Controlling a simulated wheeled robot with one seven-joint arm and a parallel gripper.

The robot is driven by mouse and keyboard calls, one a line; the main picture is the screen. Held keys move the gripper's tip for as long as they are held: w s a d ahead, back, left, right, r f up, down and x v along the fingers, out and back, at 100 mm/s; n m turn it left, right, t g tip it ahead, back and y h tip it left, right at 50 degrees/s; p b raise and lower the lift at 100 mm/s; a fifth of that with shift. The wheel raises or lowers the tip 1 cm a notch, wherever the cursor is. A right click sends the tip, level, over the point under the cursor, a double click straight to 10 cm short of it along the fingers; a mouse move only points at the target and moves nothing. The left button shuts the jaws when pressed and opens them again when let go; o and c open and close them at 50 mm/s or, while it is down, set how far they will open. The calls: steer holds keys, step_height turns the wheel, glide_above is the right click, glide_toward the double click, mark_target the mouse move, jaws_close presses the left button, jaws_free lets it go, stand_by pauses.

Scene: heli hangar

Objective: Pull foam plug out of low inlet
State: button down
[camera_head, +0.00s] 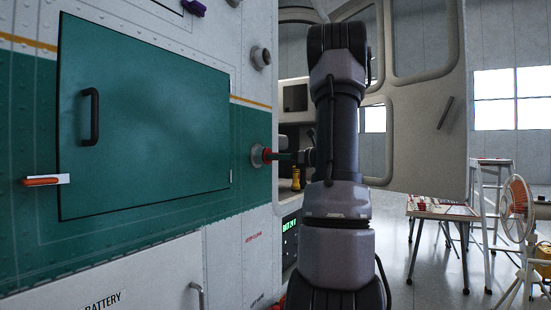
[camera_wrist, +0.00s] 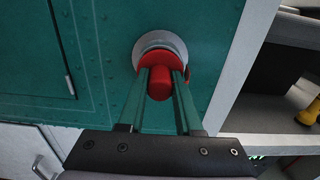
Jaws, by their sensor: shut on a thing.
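The red foam plug (camera_wrist: 159,84) sits in the round grey low inlet (camera_wrist: 158,44) on the green side panel, in the wrist view. My gripper (camera_wrist: 162,76) has its two green fingers on either side of the plug's red knob, shut on it. The plug's red face is against the inlet's ring. In the head view the inlet (camera_head: 256,156) stands out from the right edge of the green panel, with the red plug (camera_head: 267,155) at its mouth. My gripper (camera_head: 274,156) reaches it from the right. The inside of the inlet is hidden.
A second grey inlet (camera_head: 261,58) sits higher on the white hull. A green door (camera_head: 140,125) with a black handle is at left. The open cabin doorway with a yellow object (camera_head: 296,178) lies behind my arm. A table (camera_head: 440,208) and a fan (camera_head: 516,208) stand at right.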

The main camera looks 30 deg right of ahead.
steer(key=v, duration=0.8)
steer(key=shift+s+d, duration=0.2)
steer(key=shift+s, duration=0.05)
stand_by(1.2)
stand_by(0.5)
